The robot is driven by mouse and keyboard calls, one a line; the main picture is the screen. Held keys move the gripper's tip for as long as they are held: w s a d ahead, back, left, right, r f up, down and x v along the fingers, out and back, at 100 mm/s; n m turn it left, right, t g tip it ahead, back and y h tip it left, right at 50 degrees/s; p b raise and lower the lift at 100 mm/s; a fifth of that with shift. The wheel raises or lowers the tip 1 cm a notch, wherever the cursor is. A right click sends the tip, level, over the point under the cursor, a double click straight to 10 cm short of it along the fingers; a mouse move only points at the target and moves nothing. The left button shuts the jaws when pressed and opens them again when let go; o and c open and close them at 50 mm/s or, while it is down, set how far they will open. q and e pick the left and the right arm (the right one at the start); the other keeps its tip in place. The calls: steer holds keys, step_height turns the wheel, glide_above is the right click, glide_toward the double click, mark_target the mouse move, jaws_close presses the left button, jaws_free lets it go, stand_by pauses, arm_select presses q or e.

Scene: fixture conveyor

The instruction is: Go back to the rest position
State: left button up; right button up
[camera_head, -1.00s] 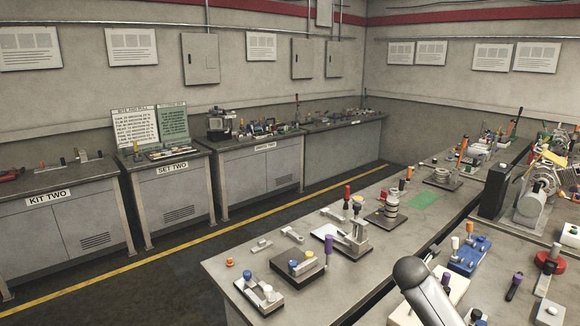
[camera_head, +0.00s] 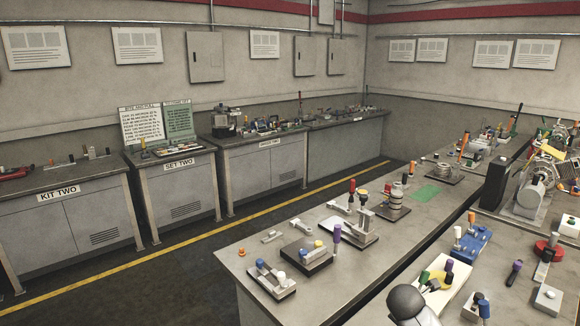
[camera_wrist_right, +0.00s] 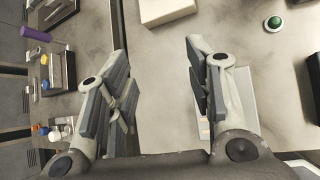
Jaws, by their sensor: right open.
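My right gripper (camera_wrist_right: 160,80) shows in the right wrist view with its two fingers spread apart and nothing between them. It hangs over a bare part of the grey workbench top. In the head view a rounded grey part of my own arm is at the bottom right, above the near bench (camera_head: 345,270), and the right gripper's fingers do not show there. My left gripper is not in either view.
The near bench holds a fixture with blue and white knobs (camera_head: 272,281), a clamp with a purple handle (camera_head: 337,233), a white plate with coloured knobs (camera_head: 436,291) and a blue block (camera_head: 470,246). Cabinets stand along the far wall, beyond a dark floor aisle with a yellow line (camera_head: 150,255).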

steer(key=s+a+f+m+g+y, duration=0.1)
steer(key=s+a+f+m, duration=0.35)
steer(key=s, duration=0.45)
steer(key=s+a+f+m+g+y, duration=0.15)
steer(key=s+a+f+m, duration=0.3)
steer(key=s, duration=0.45)
steer(key=s+a+m+g+y, duration=0.1)
steer(key=s+m+g+y, duration=0.1)
steer(key=s+m, duration=1.65)
steer(key=s+f+n+g+b, duration=0.1)
steer(key=s+f+n+b, duration=0.2)
steer(key=f, duration=1.3)
steer(key=s+f+n+b, duration=0.2)
steer(key=s+f+b, duration=0.15)
steer(key=f, duration=1.15)
arm_select(q)
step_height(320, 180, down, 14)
steer(key=b, duration=0.7)
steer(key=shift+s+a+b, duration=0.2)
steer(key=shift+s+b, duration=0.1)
arm_select(e)
steer(key=s+d+f, duration=0.1)
steer(key=s+f, duration=0.7)
steer(key=f, duration=0.4)
steer(key=s+d+f+g, duration=0.1)
steer(key=s+f, duration=0.7)
steer(key=f, duration=0.3)
steer(key=shift+s+d+f, duration=0.3)
steer(key=shift+s+f, duration=0.05)
steer(key=shift+s, duration=0.05)
